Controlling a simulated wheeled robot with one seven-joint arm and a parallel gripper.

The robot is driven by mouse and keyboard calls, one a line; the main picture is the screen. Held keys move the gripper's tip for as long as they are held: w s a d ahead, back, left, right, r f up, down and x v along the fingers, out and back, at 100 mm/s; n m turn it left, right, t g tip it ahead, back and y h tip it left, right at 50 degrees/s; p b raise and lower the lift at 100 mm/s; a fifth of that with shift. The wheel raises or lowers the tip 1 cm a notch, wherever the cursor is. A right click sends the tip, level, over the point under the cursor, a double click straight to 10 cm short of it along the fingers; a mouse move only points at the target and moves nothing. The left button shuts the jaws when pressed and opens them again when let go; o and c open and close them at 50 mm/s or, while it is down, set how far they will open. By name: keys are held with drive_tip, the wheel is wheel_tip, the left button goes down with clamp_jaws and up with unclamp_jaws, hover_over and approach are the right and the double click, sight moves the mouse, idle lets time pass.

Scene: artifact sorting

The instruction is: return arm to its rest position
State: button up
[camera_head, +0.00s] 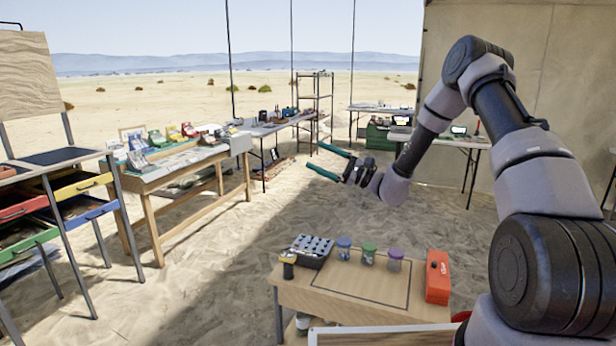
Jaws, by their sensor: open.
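My arm rises at the right of the head view, bends at a high elbow and comes down toward the middle. My gripper (329,163) is at its end, pointing left, with its two green-tipped fingers spread apart. It is open and nothing is between the fingers. It hangs in free air, above and behind the small wooden table (350,300) as seen in the picture, touching nothing.
The small table bears a black tray of vials (312,250), several lidded jars (368,254) and a red box (438,277). A long wooden table (190,160) and a rack of coloured drawers (60,200) stand left. Open sand (240,240) lies between.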

drive_tip(key=s+d+r+n+g+h, duration=0.1)
drive_tip(key=s+r+n+g+h, duration=0.35)
drive_tip(key=s, duration=0.55)
drive_tip(key=s+d+r+n+g+h, duration=0.1)
drive_tip(key=s+r+n+g+h, duration=0.2)
drive_tip(key=s+r+n+h, duration=0.45)
drive_tip(key=s+d+r+m+t+h, duration=0.1)
drive_tip(key=s+d+r+t+h, duration=0.2)
drive_tip(key=s+d, duration=0.5)
drive_tip(key=s+d+r+m+t+h, duration=0.1)
drive_tip(key=s+d+r+t+h, duration=0.2)
drive_tip(key=s+d+t, duration=0.3)
drive_tip(key=s+d+h, duration=0.1)
drive_tip(key=s+d, duration=0.1)
drive_tip(key=d, duration=0.3)
